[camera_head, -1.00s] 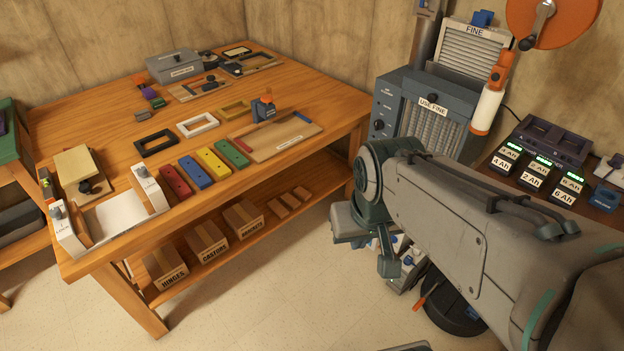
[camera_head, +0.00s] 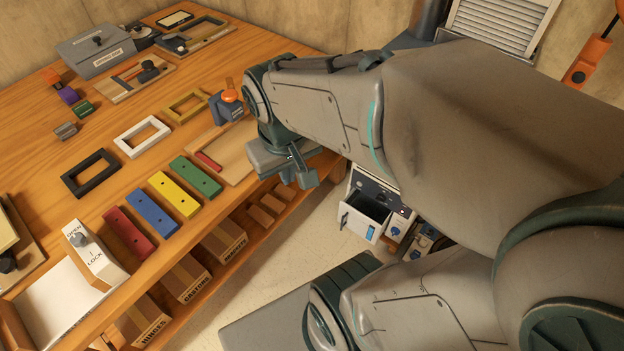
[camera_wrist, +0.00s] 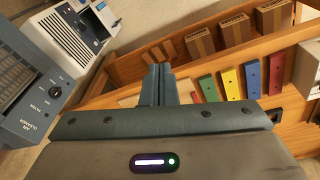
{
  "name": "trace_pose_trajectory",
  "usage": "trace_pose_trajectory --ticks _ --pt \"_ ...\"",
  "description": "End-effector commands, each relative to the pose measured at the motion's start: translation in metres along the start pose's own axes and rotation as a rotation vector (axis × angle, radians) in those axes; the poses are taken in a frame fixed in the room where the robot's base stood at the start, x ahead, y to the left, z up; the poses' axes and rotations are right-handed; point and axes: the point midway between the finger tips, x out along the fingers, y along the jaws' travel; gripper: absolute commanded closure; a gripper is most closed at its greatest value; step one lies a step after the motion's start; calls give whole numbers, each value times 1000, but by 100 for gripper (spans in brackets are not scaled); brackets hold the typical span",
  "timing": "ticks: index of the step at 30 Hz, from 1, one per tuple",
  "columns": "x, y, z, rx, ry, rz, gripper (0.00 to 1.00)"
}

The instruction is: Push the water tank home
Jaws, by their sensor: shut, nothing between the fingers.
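A small white unit with a dark control panel (camera_head: 378,188) stands on the floor right of the bench in the head view. A light box-shaped tank or drawer with a dark open top (camera_head: 360,222) juts from its front; I take this to be the water tank. My arm hides part of the unit. The white unit also shows at the upper left of the wrist view (camera_wrist: 75,38), cut by the frame edge. My gripper (camera_head: 308,180) is by the bench's right edge, left of the unit and apart from it. Its fingers are together and empty in the wrist view (camera_wrist: 158,82).
The wooden bench (camera_head: 75,140) fills the left, with coloured blocks, frames and a grey box on top. Its lower shelf holds cardboard boxes (camera_head: 230,240). A blue-grey air cleaner (camera_wrist: 28,85) stands beside the white unit. Some pale floor (camera_head: 290,255) is clear before the bench.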

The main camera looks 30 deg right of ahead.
Motion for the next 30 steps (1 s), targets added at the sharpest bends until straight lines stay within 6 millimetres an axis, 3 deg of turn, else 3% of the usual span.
trace_pose_trajectory --ticks 1,18,30 --pt "27 3 0 -19 -54 26 100" --pt "241 65 -18 -333 -593 481 100" --pt "400 101 -31 -656 -856 842 100"
